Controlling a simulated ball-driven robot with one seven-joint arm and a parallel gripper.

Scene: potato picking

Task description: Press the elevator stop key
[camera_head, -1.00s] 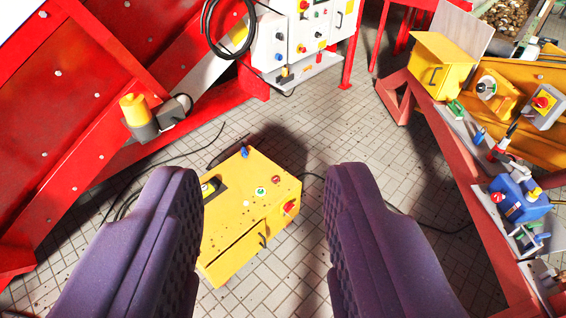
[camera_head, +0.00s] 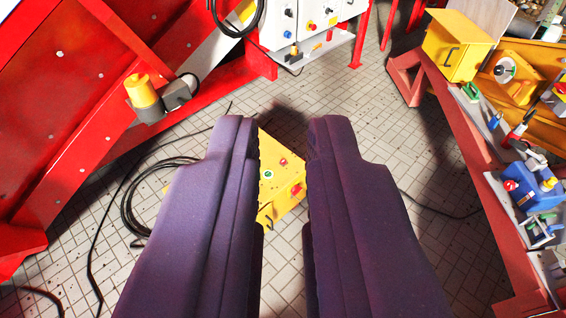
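A yellow control box (camera_head: 285,211) stands on the tiled floor in the middle of the picture, partly hidden by my fingers. Its top carries a green button (camera_head: 268,174) and a small red button (camera_head: 283,161). A larger red button (camera_head: 297,190) sits at its right side. I cannot tell which button is the elevator stop key. My gripper (camera_head: 284,123) has two dark purple fingers, partly open with an empty gap between them. The box shows through the gap. The fingers appear above the box; contact with it cannot be seen.
A red machine frame (camera_head: 60,130) fills the left side, with a yellow-topped lamp (camera_head: 143,90) on it. A white control panel (camera_head: 300,22) stands at the back. A red bench (camera_head: 470,180) with tools and a blue device (camera_head: 533,186) is at right. Black cables lie on the floor.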

